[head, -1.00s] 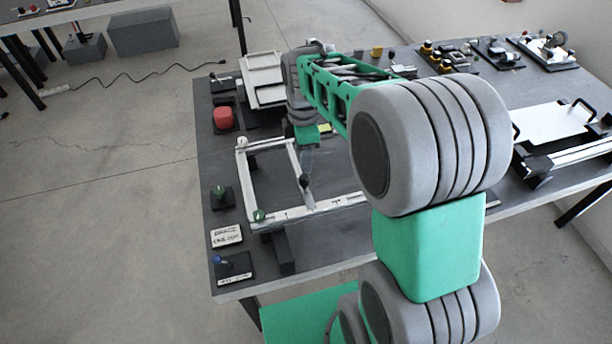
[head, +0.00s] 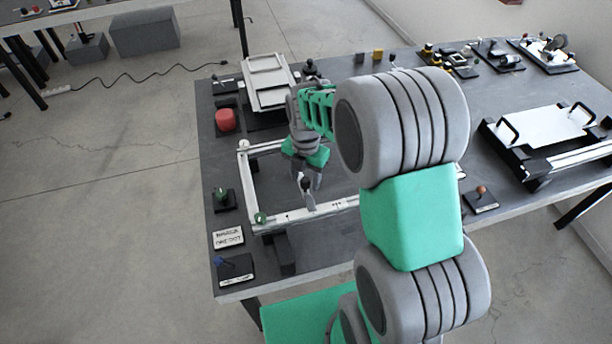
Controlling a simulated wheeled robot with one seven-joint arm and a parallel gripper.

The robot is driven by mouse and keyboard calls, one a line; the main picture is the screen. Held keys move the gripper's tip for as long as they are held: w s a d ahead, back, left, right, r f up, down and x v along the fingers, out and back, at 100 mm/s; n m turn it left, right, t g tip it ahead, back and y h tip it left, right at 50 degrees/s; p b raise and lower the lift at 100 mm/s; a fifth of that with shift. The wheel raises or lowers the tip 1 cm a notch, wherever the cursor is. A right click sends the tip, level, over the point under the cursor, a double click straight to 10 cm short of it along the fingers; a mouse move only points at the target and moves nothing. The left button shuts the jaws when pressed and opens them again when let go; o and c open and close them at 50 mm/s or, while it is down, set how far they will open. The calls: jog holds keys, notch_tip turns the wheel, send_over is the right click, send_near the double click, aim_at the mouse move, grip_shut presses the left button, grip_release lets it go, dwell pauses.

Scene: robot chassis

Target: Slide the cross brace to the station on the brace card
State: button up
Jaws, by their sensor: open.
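A white frame (head: 243,183) lies on the dark table, with a front rail (head: 335,206) that carries small dark marks too small to count. The cross brace (head: 309,202) shows its near end on that rail, with a dark knob above it; the rest of it is hidden behind my gripper. My gripper (head: 308,184) is open, pointing down at the knob. I cannot tell whether its fingers touch it. The brace card (head: 228,237) lies left of the frame; its lettering is blurred, perhaps "BRACE ONE DOT".
A green knob (head: 260,217) sits on the frame's near-left corner. Left of it stand a green-knobbed block (head: 222,196) and a blue-knobbed block (head: 235,270). A red button (head: 225,120) and pale tray (head: 268,80) are behind. A plate with handles (head: 545,128) is at right.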

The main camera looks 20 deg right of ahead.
jog(key=shift+c, duration=0.4)
grip_shut()
dwell(0.9)
